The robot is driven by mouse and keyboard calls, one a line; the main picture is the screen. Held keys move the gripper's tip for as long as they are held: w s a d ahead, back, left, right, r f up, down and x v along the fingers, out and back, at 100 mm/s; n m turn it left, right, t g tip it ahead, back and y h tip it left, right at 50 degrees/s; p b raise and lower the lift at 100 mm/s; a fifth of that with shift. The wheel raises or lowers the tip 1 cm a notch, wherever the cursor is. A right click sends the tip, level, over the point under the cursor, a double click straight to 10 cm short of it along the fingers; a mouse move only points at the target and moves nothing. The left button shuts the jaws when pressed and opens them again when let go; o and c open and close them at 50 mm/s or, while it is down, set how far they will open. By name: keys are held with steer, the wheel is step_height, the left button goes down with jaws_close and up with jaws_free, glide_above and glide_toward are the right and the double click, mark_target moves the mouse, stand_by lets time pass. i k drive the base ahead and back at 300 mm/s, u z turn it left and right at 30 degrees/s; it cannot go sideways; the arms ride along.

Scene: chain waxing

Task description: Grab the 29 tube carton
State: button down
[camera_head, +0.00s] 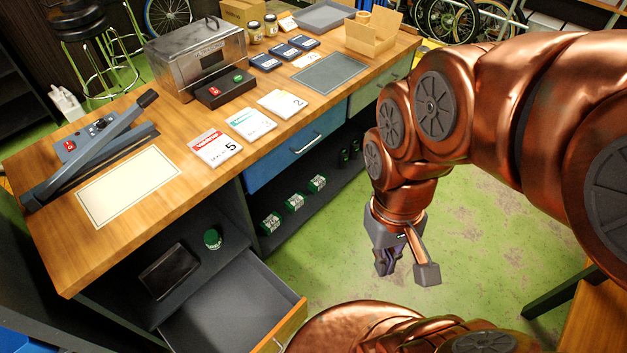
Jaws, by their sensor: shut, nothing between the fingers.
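Several small green cartons with pale labels stand on the lower shelf under the workbench. Three are clearest: a front-left carton (270,222), a middle carton (294,202) and a right carton (317,184). Darker green items (344,156) stand further along in shadow. Their printing is too small to read, so I cannot tell which is the 29 tube carton. My gripper (386,268) points down over the green floor, right of the shelf and apart from the cartons. It is shut and empty.
An open drawer (236,300) juts out at lower left, near a green round item (212,239) and a dark box (169,271). The wooden workbench (60,245) holds a metal machine (196,58), numbered cards and an open carton (374,38). Floor before the shelf is clear.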

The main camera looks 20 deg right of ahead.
mark_target(317, 183)
steer(key=z, duration=1.75)
steer(key=i, duration=1.65)
steer(key=u, duration=3)
